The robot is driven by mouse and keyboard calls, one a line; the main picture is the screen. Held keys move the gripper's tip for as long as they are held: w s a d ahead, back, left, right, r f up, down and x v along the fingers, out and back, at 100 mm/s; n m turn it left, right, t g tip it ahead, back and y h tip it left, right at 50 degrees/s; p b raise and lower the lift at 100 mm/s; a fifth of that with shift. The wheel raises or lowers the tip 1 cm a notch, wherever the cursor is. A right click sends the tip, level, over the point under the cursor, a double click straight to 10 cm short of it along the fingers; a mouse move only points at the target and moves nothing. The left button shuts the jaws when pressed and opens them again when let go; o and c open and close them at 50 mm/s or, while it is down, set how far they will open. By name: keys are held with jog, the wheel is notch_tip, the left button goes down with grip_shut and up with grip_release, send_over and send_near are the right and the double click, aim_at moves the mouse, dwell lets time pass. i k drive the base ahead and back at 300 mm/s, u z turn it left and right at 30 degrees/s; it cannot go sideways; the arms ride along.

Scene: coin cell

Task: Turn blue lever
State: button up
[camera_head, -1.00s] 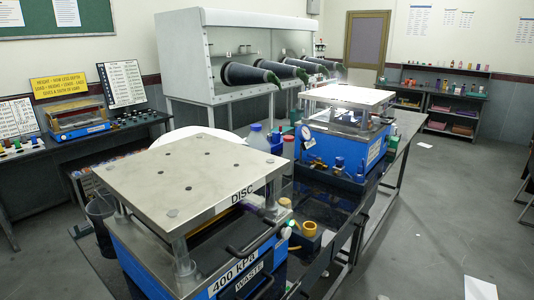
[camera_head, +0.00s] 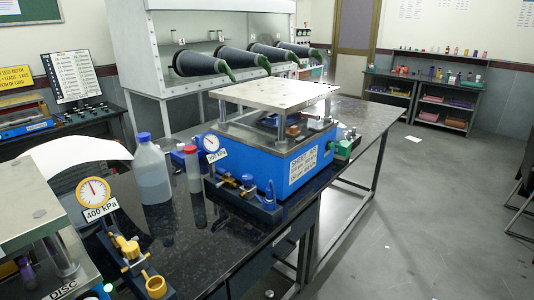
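A blue press-like machine (camera_head: 262,160) with a metal top plate stands on the black bench. At its front left foot is a low dark blue block with small brass fittings and blue handle parts (camera_head: 247,181). Which of these parts is the blue lever is too small to tell for sure. A round pressure gauge (camera_head: 211,143) stands at the block's left end, with a small label below it. My gripper is not in view.
A second machine (camera_head: 25,205) stands at the near left, with a 400 kPa gauge (camera_head: 93,191) and yellow fittings (camera_head: 129,247). A white bottle with a blue cap (camera_head: 151,172) and a red-capped bottle (camera_head: 192,170) stand between them.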

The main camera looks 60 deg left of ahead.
aim_at(222, 171)
jog(key=i, duration=1.5)
jog(key=u, duration=3.65)
jog(key=i, duration=1.65)
